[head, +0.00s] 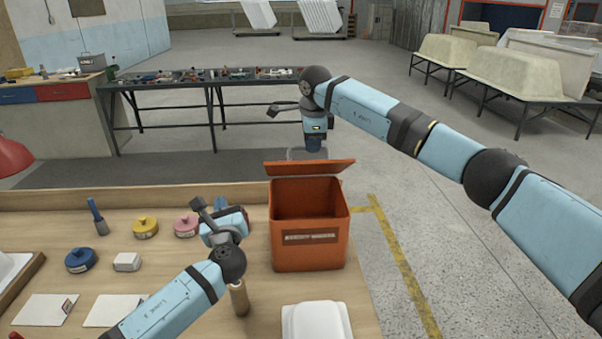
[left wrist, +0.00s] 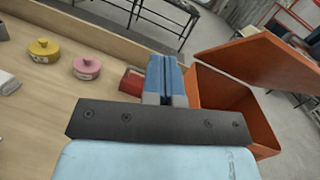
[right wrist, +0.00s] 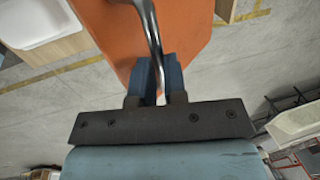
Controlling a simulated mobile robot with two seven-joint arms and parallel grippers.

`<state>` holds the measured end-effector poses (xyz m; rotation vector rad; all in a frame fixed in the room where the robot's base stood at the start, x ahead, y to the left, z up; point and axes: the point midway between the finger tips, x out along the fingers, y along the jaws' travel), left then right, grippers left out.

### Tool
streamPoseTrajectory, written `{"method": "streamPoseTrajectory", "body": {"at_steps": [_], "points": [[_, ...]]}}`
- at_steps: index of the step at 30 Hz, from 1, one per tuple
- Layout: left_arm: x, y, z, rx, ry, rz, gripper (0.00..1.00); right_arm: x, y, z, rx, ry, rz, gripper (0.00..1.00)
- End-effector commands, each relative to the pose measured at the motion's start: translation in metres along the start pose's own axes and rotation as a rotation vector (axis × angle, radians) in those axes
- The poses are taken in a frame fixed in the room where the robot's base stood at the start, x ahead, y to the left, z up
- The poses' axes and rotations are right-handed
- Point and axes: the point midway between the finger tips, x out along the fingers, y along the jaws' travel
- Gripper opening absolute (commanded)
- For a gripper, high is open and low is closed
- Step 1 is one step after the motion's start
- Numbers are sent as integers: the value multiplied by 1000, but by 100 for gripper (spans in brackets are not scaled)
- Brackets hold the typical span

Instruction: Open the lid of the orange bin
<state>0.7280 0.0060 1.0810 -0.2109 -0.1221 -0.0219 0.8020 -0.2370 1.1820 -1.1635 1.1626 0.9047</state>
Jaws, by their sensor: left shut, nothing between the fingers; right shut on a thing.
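The orange bin (head: 310,258) stands on the wooden bench, its dark inside showing. Its lid (head: 308,168) is raised and tilted above the bin's back; the left wrist view shows the raised lid (left wrist: 270,62) over the bin (left wrist: 225,100). My right gripper (head: 313,145) is behind the lid, partly hidden by it. The right wrist view shows it shut on the lid's curved metal handle (right wrist: 150,25), with the orange lid (right wrist: 120,40) beyond. My left gripper (head: 221,203) is shut and empty, left of the bin and above the bench.
Yellow (head: 145,227) and pink (head: 186,225) round containers, a blue one (head: 80,260) and a small white block (head: 127,262) lie left. A white tub (head: 316,320) is in front of the bin. Open floor lies right of the bench.

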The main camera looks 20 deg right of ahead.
Motion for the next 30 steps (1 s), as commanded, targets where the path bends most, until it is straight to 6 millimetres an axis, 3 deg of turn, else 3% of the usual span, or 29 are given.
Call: {"method": "streamPoseTrajectory", "body": {"at_steps": [1,3,6,9,13,17,30], "points": [[-19,-38,-4,25,8,-39,0,6,1,-2,-1,5,3,0],[-44,-81,-6,69,15,-84,0,6,1,-2,-1,5,3,0],[-75,-126,-8,123,19,-134,0,6,1,-2,0,5,3,0],[-97,-155,-9,161,20,-168,0,6,1,-2,0,5,3,0],[-109,-171,-10,185,19,-187,0,6,1,-2,0,5,3,0],[-98,-176,-9,191,16,-189,0,6,1,-2,0,5,3,0],[-10,-191,-12,190,17,-188,0,6,1,-2,0,5,3,0]]}}
